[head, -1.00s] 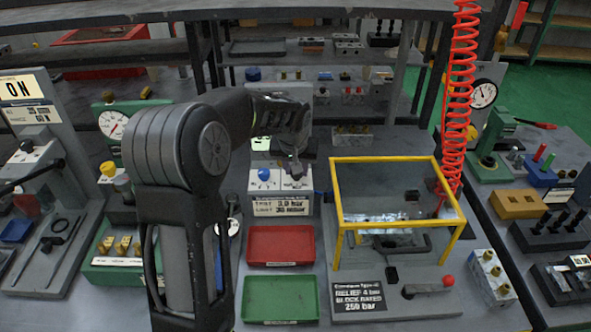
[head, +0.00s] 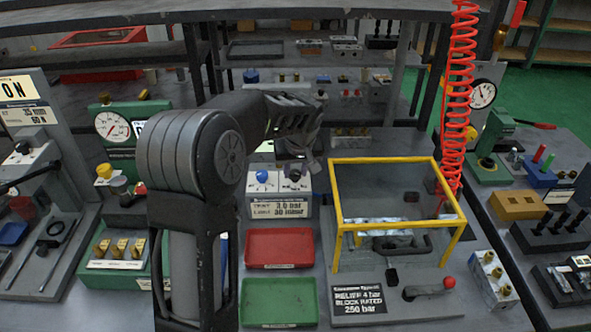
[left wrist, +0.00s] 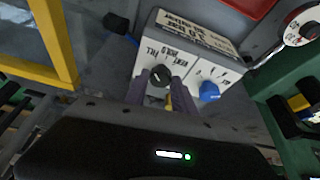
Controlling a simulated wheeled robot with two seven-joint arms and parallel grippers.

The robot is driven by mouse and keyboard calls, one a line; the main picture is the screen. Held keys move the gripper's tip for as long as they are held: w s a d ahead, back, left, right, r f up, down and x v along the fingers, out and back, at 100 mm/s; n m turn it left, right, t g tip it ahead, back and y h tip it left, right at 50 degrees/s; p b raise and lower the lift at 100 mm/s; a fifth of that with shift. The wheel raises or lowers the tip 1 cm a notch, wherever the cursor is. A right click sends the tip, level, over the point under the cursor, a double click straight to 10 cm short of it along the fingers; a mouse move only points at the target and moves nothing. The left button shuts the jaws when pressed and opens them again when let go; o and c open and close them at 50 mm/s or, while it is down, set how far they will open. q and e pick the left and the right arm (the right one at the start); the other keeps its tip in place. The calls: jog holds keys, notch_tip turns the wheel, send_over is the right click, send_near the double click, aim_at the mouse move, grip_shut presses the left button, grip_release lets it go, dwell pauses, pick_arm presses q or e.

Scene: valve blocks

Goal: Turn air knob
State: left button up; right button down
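A light control box (head: 281,186) with a blue knob (head: 263,177) and a black knob (head: 295,176) stands behind the red tray. A sign on its front reads 3.0 bar. My left gripper (head: 304,170) hangs over the box's right side, by the black knob. In the left wrist view, my left gripper (left wrist: 160,88) is open, with one finger on each side of the black knob (left wrist: 160,75). Whether the fingers touch it I cannot tell. The blue knob (left wrist: 209,91) is outside the fingers, to the right. My right gripper is not in view.
A yellow-framed clear guard (head: 396,163) stands right of the box. A red tray (head: 281,265) and a green tray (head: 280,322) lie in front of it. A green gauge stand (head: 113,125) is at left, and a red coiled hose (head: 459,100) hangs at right.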

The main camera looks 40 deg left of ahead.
pick_arm(q)
jog(key=o, duration=0.4)
jog(key=shift+b+v, duration=0.4)
jog(key=shift+v, duration=3.5)
